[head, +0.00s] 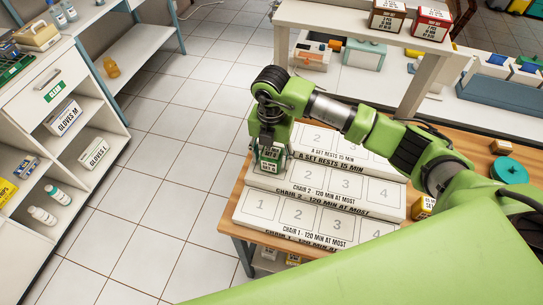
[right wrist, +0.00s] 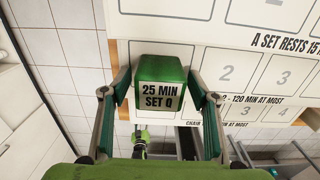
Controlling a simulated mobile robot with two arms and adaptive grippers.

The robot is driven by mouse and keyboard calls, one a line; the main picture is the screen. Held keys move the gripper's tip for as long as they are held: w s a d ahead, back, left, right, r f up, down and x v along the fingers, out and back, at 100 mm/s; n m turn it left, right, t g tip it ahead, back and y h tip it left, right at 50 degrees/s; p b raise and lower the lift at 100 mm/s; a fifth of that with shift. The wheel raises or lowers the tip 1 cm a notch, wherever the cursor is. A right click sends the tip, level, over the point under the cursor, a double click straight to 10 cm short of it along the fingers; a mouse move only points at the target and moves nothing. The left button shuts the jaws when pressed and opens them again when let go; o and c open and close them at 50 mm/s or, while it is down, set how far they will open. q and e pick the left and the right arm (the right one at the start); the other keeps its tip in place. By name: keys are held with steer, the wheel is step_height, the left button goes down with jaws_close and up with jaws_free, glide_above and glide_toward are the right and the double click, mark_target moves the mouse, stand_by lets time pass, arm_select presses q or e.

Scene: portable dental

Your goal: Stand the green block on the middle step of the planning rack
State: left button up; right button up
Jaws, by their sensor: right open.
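The green block (right wrist: 160,82), labelled "25 MIN SET Q", appears upright at the left end of the planning rack's middle step, over the first slot. It also shows under my gripper in the head view (head: 268,165). The planning rack (head: 328,190) has three white steps with numbered slots; the middle one reads "CHAIR 2 - 120 MIN AT MOST". My right gripper (right wrist: 160,98) is open, its fingers on either side of the block with narrow gaps. The block's underside is hidden, so its contact with the step cannot be seen. My left gripper is not in view.
The rack stands on a wooden table (head: 231,220). A white shelf (head: 360,35) with two boxes rises behind. Open tiled floor lies to the left, before white storage shelves (head: 85,130).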

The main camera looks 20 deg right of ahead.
mark_target(271, 152)
steer(key=shift+r+b, duration=0.35)
steer(key=shift+r, duration=0.2)
step_height(271, 152, up, 10)
steer(key=b, duration=0.3)
steer(key=shift+f, duration=0.2)
steer(key=shift+r, duration=0.7)
steer(key=shift+f, duration=0.1)
